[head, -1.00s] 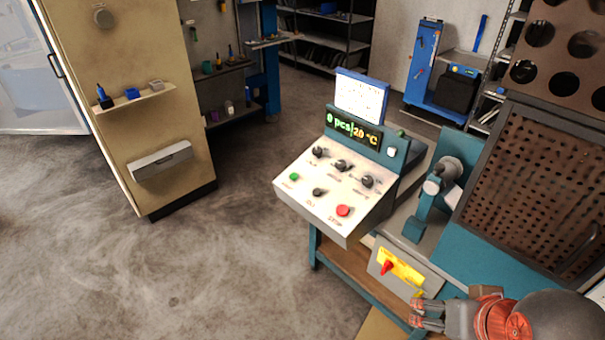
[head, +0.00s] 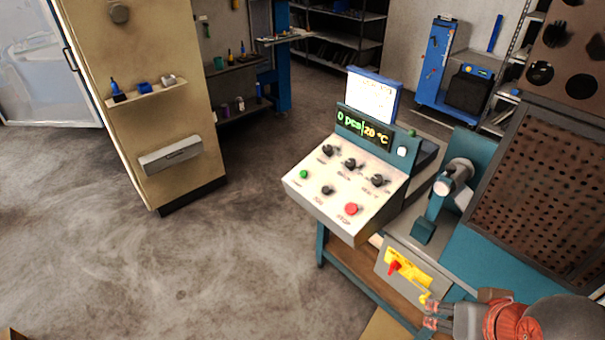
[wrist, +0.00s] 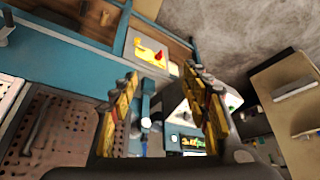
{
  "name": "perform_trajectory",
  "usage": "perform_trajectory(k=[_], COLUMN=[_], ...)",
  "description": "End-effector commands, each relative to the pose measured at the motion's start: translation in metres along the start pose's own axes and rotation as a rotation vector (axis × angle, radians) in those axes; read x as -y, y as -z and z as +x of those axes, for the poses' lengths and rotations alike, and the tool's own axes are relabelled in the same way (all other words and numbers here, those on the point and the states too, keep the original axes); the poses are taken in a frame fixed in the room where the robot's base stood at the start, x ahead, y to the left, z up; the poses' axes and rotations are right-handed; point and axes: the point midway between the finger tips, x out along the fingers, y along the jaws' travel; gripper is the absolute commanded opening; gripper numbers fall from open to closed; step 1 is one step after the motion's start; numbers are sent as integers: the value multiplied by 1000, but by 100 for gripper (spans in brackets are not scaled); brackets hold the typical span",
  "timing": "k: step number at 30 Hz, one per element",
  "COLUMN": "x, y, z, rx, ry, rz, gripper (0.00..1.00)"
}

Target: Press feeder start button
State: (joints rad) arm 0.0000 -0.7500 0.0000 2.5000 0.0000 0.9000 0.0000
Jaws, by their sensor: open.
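The sloped control panel (head: 338,217) stands at the middle right of the head view, with a lit display (head: 364,128) reading 0 pcs and 20 °C. A green button (head: 304,174) is at its left, a black knob or button (head: 327,190) in the middle and a red button (head: 351,209) at the right. My gripper (head: 430,309) is low at the right, apart from the panel and in front of it. In the wrist view my gripper (wrist: 162,105) is open and empty, its right finger hiding part of the panel; the display (wrist: 190,143) shows between the fingers.
A grey box with a yellow plate and red switch (head: 394,268) lies between my gripper and the panel. A teal machine with a perforated plate (head: 540,195) stands at the right. A beige cabinet (head: 140,60) stands at the left. The floor left of the panel is clear.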

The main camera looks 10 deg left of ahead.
Motion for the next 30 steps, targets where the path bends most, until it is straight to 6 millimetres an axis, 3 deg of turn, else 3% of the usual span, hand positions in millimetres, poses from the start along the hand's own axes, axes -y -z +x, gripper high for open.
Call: perform_trajectory(k=[23, 30], x=[0, 0], y=[0, 0], z=[0, 0], rx=[0, 0], ry=[0, 0], rz=[0, 0], gripper=[1, 0])
